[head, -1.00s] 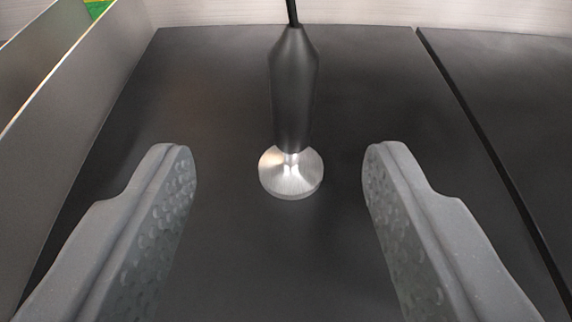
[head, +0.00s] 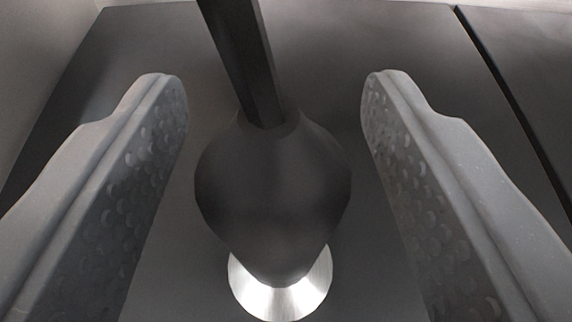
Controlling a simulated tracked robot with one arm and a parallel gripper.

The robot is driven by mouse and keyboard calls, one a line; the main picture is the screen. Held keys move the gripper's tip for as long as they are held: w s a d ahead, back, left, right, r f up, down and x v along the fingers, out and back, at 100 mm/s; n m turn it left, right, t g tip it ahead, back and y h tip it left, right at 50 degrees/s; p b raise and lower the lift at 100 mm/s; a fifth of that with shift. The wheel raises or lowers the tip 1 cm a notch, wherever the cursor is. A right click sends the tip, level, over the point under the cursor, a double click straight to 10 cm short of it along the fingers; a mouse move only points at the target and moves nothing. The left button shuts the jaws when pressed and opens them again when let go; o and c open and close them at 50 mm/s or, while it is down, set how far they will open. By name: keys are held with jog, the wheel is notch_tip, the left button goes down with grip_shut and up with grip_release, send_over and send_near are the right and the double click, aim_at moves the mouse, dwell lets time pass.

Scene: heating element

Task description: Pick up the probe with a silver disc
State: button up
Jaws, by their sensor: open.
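The probe (head: 272,185) has a black handle that widens to a bulb and tapers down to a silver disc (head: 280,300) at the bottom of the view. A black cable (head: 245,60) rises from the top of the handle and leans to the upper left. The probe looks upright, with its disc down by the dark surface. My gripper (head: 274,95) is open, one finger on each side of the handle, with a gap on both sides. The neck above the disc is hidden by the handle.
The probe is over a dark flat panel (head: 375,45). A narrow groove (head: 500,85) divides it from another dark panel (head: 530,60) at right. A grey wall (head: 45,70) stands at the left edge.

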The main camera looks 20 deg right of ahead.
jog(key=shift+w+d, duration=0.1)
jog(key=shift+w, duration=0.35)
grip_shut()
